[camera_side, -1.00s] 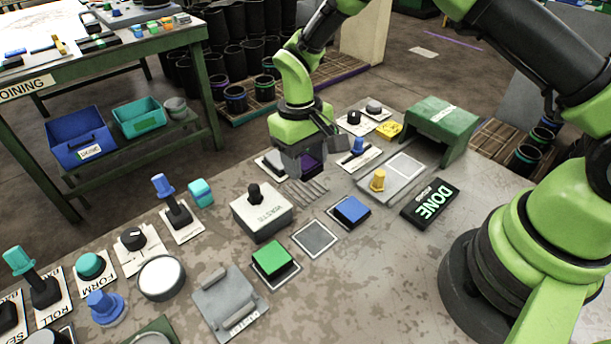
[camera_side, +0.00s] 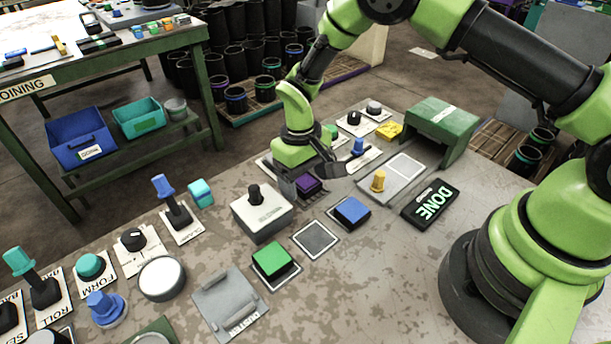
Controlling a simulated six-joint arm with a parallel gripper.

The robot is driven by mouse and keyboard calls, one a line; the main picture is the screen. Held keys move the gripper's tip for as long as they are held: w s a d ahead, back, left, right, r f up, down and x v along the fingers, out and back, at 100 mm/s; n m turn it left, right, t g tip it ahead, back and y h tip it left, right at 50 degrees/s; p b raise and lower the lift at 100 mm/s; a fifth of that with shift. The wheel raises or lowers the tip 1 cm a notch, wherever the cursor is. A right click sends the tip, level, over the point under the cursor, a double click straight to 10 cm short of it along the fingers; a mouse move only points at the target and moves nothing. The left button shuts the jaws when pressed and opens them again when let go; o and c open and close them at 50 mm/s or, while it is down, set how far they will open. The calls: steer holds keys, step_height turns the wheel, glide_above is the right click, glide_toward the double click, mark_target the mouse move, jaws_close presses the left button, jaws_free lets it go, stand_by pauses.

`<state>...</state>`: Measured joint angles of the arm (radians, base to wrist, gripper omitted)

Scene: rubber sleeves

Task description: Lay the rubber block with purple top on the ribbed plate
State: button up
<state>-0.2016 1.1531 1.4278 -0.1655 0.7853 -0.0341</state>
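The rubber block with purple top (camera_side: 309,185) sits low on the bench, left of the blue peg on its card. It is where the ribbed plate showed earlier; the plate is now almost wholly hidden under the block and my gripper. My gripper (camera_side: 310,176) is just above and around the block, with its fingers spread to either side. The fingers look apart from the block, though contact on the far side is hidden.
A blue-topped block (camera_side: 351,210) and a green-topped block (camera_side: 272,258) sit on pads nearby, with an empty grey pad (camera_side: 316,238) between them. A white box with black knob (camera_side: 262,212) stands left.

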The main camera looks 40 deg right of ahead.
step_height(320, 180, up, 13)
steer(key=w, duration=0.1)
step_height(320, 180, up, 7)
steer(key=t, duration=0.2)
glide_above(301, 177)
steer(key=s+d, duration=0.1)
steer(key=s, duration=0.1)
steer(key=s+d+r+m+t+y, duration=0.1)
steer(key=s+d+r+m+t, duration=0.1)
steer(key=s+r, duration=0.55)
steer(key=s+d+r+m+t, duration=0.1)
steer(key=s+t, duration=0.1)
steer(key=s, duration=0.4)
steer(key=s+r+m+t+y, duration=0.1)
steer(key=s+t, duration=0.1)
steer(key=s, duration=0.4)
steer(key=shift+d+r+t, duration=0.3)
steer(key=shift+d+r, duration=0.05)
steer(key=shift+s, duration=0.1)
